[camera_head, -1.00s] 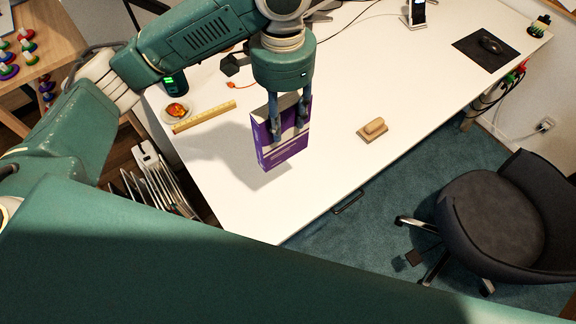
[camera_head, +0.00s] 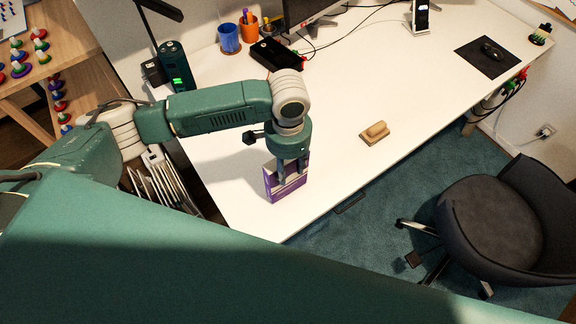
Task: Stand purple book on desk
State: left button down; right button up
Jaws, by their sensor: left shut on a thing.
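The purple book (camera_head: 287,190) is upright on or just above the white desk (camera_head: 345,100), near its front left edge. I cannot tell for certain whether its lower edge touches the desk. My left gripper (camera_head: 291,175) points down and is shut on the top part of the book. The fingers hide part of its cover. My right gripper is not in view.
A dark chair (camera_head: 490,210) stands in front. The desk's middle is clear.

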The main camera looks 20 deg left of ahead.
pick_arm(q)
jog(key=shift+f, duration=0.3)
jog(key=c, duration=1.1)
grip_release()
jog(key=shift+f, duration=0.1)
notch_tip(320, 180, up, 12)
jog(key=shift+r+b, duration=0.15)
jog(key=shift+b, duration=1)
